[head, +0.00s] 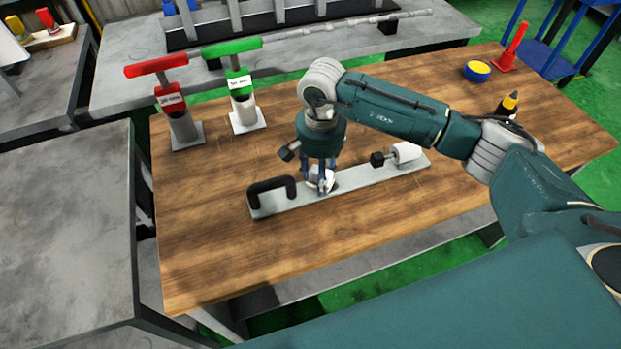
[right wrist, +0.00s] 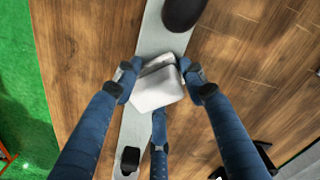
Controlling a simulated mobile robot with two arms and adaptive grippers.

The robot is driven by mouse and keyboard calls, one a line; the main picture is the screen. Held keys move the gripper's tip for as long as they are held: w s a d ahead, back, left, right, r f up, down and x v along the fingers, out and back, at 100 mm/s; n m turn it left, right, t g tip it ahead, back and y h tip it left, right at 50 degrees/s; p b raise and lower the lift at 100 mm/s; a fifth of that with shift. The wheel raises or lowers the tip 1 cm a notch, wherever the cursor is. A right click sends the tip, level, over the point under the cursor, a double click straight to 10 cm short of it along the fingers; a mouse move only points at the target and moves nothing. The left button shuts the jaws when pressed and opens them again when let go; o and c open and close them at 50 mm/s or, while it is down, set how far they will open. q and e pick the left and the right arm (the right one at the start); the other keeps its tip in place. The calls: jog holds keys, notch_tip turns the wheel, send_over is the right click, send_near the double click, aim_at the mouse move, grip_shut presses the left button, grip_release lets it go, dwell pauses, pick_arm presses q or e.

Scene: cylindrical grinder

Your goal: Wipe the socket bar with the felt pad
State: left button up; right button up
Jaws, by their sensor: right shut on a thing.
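The socket bar (head: 365,180) is a long flat grey bar lying slantwise on the wooden bench. It carries a black handle (head: 272,186) at its left end and a white cylinder with a black block (head: 405,152) towards its right end. My right gripper (head: 321,186) points down over the middle of the bar. It is shut on the felt pad (right wrist: 157,88), a pale block between its blue fingers. The pad is over the bar (right wrist: 150,40) in the right wrist view. I cannot tell whether it touches. My left gripper is not in view.
A red-topped stand (head: 180,118) and a green-topped stand (head: 241,100) are at the back left of the bench (head: 215,230). The front of the bench is clear.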

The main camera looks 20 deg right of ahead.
aim_at(307, 185)
jog(key=shift+d, duration=0.75)
jog(key=shift+d+f+b, duration=0.1)
jog(key=shift+d+b, duration=0.45)
jog(key=shift+d, duration=0.25)
jog(key=shift+d+b, duration=0.5)
jog(key=shift+d, duration=0.85)
jog(key=shift+b, duration=0.35)
jog(key=shift+s+a+f+b, duration=0.1)
jog(key=shift+a+b, duration=0.3)
jog(key=shift+a, duration=1.2)
jog(key=shift+a+f+b, duration=0.1)
jog(key=shift+a+b, duration=0.3)
jog(key=shift+a, duration=1.2)
jog(key=shift+a+r+b, duration=0.15)
jog(key=shift+a+b, duration=0.15)
jog(key=shift+a, duration=0.95)
